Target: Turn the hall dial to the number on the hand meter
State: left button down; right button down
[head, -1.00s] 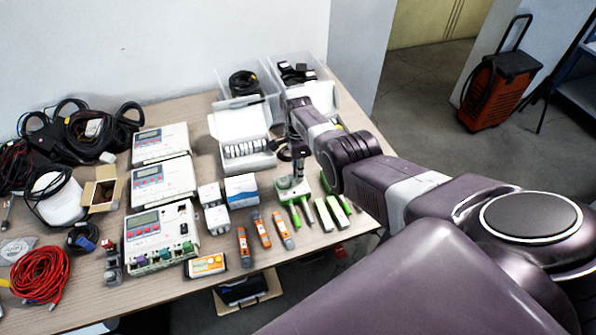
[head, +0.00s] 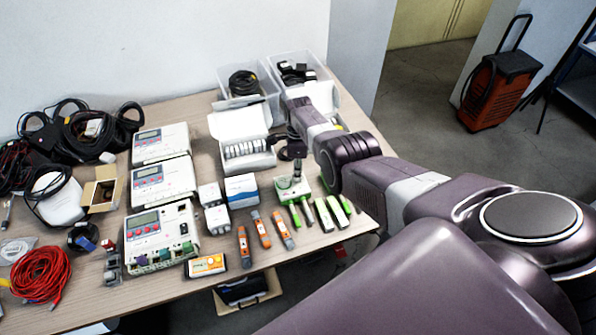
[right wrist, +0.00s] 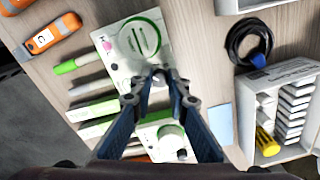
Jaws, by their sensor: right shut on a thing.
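The hall dial's white and green panel (head: 284,182) lies on the table's right part. It fills the middle of the right wrist view (right wrist: 110,48), with a round green-rimmed piece (right wrist: 140,38) beyond my fingertips. My right gripper (right wrist: 160,76) points down over the panel and is shut on a small knob-like part there, which its fingers mostly hide. In the head view, my right gripper (head: 297,170) is at the panel. The hand meter seems to be the orange-and-white device (head: 206,265) at the table's front edge; its number is too small to read. My left gripper is not in view.
Green-and-white sticks (head: 323,214) lie just in front of the panel, and orange tools (head: 262,229) lie to its left. A white open box (head: 245,157) and clear bins (head: 250,105) stand behind. White meter boxes (head: 160,235) fill the middle left.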

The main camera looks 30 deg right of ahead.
jog(key=c, duration=1.8)
grip_release()
jog(key=shift+c, duration=0.2)
jog(key=shift+r, duration=0.1)
jog(key=shift+r, duration=0.85)
notch_tip(320, 180, up, 10)
